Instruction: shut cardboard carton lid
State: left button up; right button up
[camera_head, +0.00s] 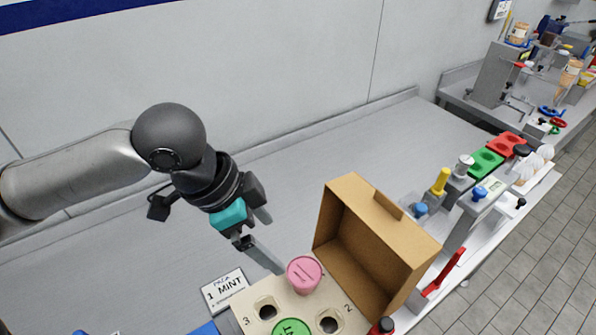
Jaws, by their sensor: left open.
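The brown cardboard carton (352,275) stands open on the grey counter right of centre, and its dark inside shows. A broad cardboard panel with a notch in its top edge (405,238) stands raised at its right; I take it to be the lid, but cannot tell for sure. My left gripper (275,245) comes in from the left and is open and empty. Its fingers point down and right, left of the carton, and appear apart from it. My right gripper is not in view.
A pale board with holes (246,317), a pink round piece (305,274) and a green round piece (291,328) lies in front of the carton. A MINT card (224,290) lies left of it. Fixtures and a red lever (444,272) crowd the right. The counter behind is clear.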

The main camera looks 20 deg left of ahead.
aim_at(377, 255)
jog(key=k+l, duration=0.45)
jog(key=k, duration=0.15)
jog(key=k+l, duration=0.45)
jog(key=k, duration=0.15)
jog(key=k+l, duration=0.4)
jog(key=k, duration=0.2)
